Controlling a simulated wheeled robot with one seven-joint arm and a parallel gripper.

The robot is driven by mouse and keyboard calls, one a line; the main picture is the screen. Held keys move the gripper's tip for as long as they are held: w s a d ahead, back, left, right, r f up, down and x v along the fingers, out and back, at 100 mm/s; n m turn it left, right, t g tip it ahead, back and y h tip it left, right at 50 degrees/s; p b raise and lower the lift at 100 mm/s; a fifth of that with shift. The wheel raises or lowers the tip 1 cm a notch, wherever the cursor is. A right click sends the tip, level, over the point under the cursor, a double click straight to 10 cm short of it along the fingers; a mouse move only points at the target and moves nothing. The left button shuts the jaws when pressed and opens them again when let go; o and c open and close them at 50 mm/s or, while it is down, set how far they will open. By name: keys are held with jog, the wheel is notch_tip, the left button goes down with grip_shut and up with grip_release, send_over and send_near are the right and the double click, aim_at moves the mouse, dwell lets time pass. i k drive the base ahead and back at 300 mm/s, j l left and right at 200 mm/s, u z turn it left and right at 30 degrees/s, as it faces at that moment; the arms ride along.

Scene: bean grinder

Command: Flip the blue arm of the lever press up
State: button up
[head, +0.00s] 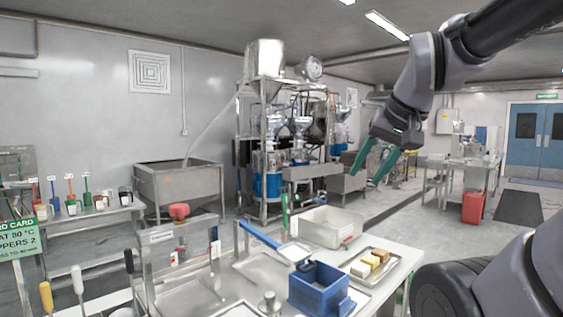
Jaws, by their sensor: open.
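The blue arm (262,236) of the lever press is a long bar above the near metal table. It slopes down to the right from a thin metal upright, and its right end is near a pale plate. The press's base is hard to tell from the metalwork around it. My gripper (364,180) has two teal fingers pointing down and left, spread apart with nothing between them. It hangs up and to the right of the blue arm, clear of it.
A blue bin (318,290) stands just in front of the arm's right end. A grey tub (331,228) is behind it, and a tray (393,264) with small blocks lies to the right. A green upright handle (284,214) rises close behind the blue arm.

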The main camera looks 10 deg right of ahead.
aim_at(293, 252)
jog(key=k+z, duration=0.1)
jog(key=z, duration=0.3)
jog(key=k+u, duration=0.1)
jog(key=u, duration=0.4)
jog(key=j+u, duration=0.15)
jog(key=u, duration=0.35)
jog(key=k+j+u, duration=0.1)
jog(key=u, duration=0.4)
